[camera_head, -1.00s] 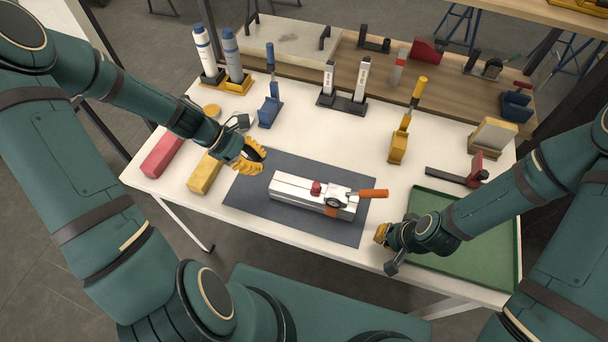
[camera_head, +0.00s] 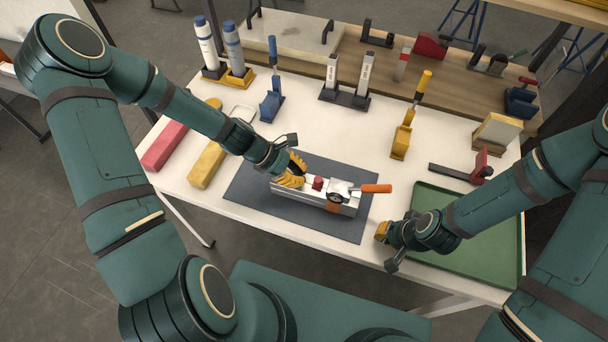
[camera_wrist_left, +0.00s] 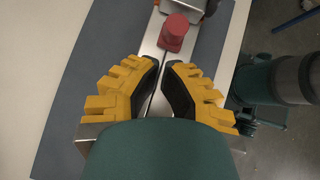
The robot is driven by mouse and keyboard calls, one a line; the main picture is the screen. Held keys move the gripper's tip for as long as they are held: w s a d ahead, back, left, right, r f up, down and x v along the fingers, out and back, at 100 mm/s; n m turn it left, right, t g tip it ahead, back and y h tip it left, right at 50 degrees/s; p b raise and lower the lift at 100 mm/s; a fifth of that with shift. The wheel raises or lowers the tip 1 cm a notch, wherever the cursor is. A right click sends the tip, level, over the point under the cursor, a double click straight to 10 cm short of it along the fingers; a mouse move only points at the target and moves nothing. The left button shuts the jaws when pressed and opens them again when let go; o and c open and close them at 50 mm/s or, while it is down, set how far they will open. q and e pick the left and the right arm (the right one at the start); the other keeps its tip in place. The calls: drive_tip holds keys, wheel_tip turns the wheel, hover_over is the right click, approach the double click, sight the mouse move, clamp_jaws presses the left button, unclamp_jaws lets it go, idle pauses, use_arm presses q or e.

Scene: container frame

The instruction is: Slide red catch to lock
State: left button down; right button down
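The red catch (camera_head: 318,183) sits on top of a long silver metal block (camera_head: 325,204) on the grey mat. It also shows in the left wrist view (camera_wrist_left: 174,31), ahead of my fingertips. An orange handle (camera_head: 376,188) with a round dark-rimmed part sticks out to the right of the catch. My left gripper (camera_head: 294,175) is over the left end of the block, left of the catch and apart from it. In the left wrist view its yellow fingers (camera_wrist_left: 163,80) are parted with nothing between them. My right gripper (camera_head: 382,232) hangs near the mat's right edge; its opening is unclear.
The grey mat (camera_head: 250,190) lies mid-table, with a green tray (camera_head: 470,250) to its right. Red (camera_head: 165,146) and yellow (camera_head: 207,165) blocks lie at left. Blue (camera_head: 271,105) and yellow (camera_head: 402,140) tools stand behind. The mat's front strip is clear.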

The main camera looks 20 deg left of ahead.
use_arm(q)
drive_tip(key=shift+w+d, duration=0.15)
drive_tip(key=shift+d, duration=0.65)
